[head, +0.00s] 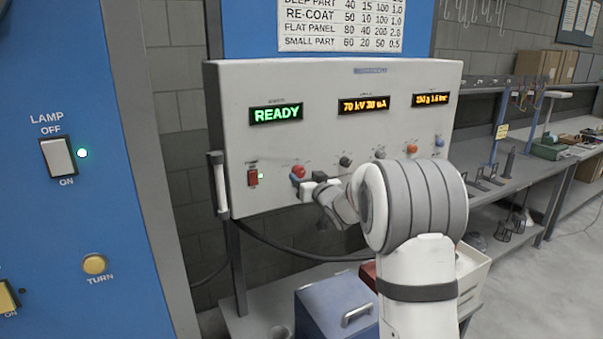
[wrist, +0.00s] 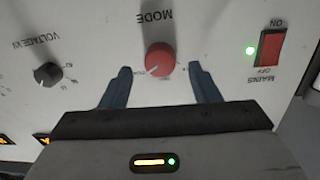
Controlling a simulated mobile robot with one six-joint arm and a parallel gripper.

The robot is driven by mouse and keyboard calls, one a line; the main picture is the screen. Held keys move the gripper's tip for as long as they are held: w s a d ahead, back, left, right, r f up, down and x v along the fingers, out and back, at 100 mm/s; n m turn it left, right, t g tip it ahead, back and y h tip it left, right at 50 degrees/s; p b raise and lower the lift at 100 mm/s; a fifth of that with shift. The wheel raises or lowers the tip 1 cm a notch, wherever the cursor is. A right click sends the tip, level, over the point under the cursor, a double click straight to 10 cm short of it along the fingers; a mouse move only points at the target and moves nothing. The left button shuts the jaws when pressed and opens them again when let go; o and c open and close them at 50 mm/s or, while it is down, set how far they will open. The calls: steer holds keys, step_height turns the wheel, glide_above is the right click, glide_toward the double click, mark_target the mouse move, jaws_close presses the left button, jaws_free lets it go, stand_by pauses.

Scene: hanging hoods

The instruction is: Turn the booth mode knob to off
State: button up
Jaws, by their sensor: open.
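The mode knob (wrist: 160,58) is red and round, under the word MODE, which appears upside down in the wrist view. Its pale pointer mark slants to the lower left; the small lettering beside it is too blurred to read. In the head view the red knob (head: 298,171) sits on the left part of the grey control panel (head: 340,140). My gripper (wrist: 160,70) is open, with one dark finger on each side of the knob. I see gaps on both sides and cannot tell any contact. In the head view my gripper (head: 301,183) partly hides the panel just below the knob.
Left of the knob is the lit red mains switch (head: 253,178). The black voltage knob (head: 345,161) is to its right, followed by an orange knob (head: 412,149) and a blue knob (head: 438,141). Displays read READY and 70 kV. A blue box (head: 325,312) stands below the panel.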

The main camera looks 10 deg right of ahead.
steer(key=shift+x, duration=0.85)
steer(key=shift+c, duration=0.4)
steer(key=c, duration=0.9)
steer(key=shift+a, duration=0.15)
steer(key=shift+f, duration=0.1)
